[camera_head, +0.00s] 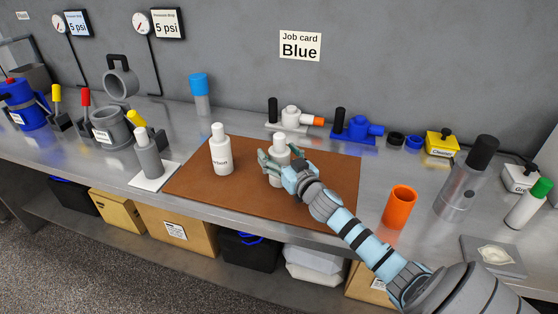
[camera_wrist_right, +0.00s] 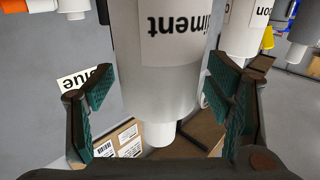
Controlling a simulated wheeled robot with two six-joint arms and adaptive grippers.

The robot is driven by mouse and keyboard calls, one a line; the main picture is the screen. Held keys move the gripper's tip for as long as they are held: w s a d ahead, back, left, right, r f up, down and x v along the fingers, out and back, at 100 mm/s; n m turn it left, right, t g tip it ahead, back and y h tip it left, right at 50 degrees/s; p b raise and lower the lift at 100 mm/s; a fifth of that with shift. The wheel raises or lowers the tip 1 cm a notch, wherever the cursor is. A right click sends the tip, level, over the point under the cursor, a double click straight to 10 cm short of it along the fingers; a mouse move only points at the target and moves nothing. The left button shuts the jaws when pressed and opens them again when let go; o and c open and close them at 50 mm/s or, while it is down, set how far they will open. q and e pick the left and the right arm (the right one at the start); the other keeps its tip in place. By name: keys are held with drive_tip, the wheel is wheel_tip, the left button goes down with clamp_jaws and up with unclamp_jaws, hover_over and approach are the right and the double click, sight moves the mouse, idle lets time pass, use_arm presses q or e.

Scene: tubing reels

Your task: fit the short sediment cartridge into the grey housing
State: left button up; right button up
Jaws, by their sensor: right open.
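A white cartridge (camera_head: 276,173) stands upright on the brown mat (camera_head: 190,185), with a narrower neck at its top. In the right wrist view the same cartridge (camera_wrist_right: 165,90) carries a label ending in "iment". My right gripper (camera_head: 277,163) is open, with its green-padded fingers on either side of this cartridge; gaps show between pads and cartridge. The grey housing (camera_head: 108,130), with a white label, stands on the bench left of the mat. A grey ring-shaped part with a handle (camera_head: 120,80) is behind it. My left gripper is not in view.
Another white cartridge (camera_head: 221,155) stands on the mat to the left. A grey bottle (camera_head: 148,158) stands on a white pad between mat and housing. An orange cup (camera_head: 398,207) and clear cylinder (camera_head: 460,190) are at right. Valves (camera_head: 290,118) line the back. The job card (camera_head: 300,46) reads Blue.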

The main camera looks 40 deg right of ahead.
drive_tip(key=shift+s, duration=0.1)
drive_tip(key=c, duration=1.4)
